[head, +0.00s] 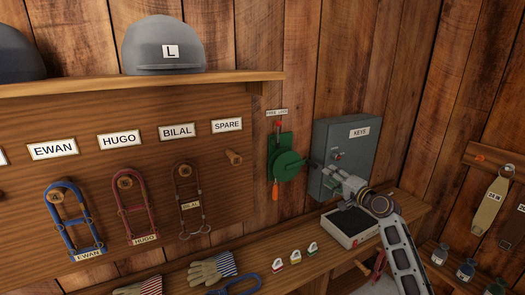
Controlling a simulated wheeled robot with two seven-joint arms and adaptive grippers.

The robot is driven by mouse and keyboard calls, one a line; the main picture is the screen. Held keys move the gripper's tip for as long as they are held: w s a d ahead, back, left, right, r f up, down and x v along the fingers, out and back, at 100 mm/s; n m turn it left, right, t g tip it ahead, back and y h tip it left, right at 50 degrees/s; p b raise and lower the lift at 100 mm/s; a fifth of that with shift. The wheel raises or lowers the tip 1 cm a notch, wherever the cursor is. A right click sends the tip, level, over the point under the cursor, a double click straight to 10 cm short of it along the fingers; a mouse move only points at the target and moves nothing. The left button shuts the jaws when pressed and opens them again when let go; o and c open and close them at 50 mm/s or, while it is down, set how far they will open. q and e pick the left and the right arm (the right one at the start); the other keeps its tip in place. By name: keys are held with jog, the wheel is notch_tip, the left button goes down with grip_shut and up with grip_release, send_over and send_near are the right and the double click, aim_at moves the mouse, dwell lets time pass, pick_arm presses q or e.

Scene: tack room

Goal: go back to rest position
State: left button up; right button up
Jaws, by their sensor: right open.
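My right gripper (322,172) is open, and I see nothing held in it. Its arm comes in from the lower right and reaches left over the bench. The gripper is in front of the lower part of the grey key cabinet (349,142), labelled KEYS, and hides part of it. I cannot tell whether it touches the cabinet. My left gripper is not in view.
A green device with a red handle (287,165) is on the wall left of the gripper. A white-rimmed tray (351,241) is on the bench below. Gloves (212,268) and small tagged items (295,257) lie left. Halters (137,205) hang on the board.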

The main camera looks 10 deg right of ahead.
jog(key=s+a+f+n+g+h, duration=0.1)
jog(key=s+a+f+n+g, duration=0.25)
jog(key=s+a+f, duration=0.45)
jog(key=s+a+f+n+g, duration=0.3)
jog(key=s+a+f+n, duration=0.15)
jog(key=s+f, duration=0.65)
jog(key=s+f+n+g+h, duration=0.25)
jog(key=s+f, duration=0.25)
jog(key=s, duration=0.7)
jog(key=s+f+n+g+h, duration=0.2)
jog(key=s+f+n+g, duration=0.15)
jog(key=s, duration=0.85)
jog(key=s+f+g, duration=0.2)
jog(key=s+f, duration=0.1)
jog(key=f, duration=3.1)
jog(key=s+d+f, duration=0.2)
jog(key=s+f, duration=0.7)
jog(key=s, duration=0.2)
jog(key=s+d+f, duration=0.1)
jog(key=s+f, duration=0.9)
jog(key=s, duration=0.1)
jog(key=shift+s+d+f+g, duration=0.15)
jog(key=shift+d+f+g, duration=0.05)
jog(key=shift+d+g, duration=0.2)
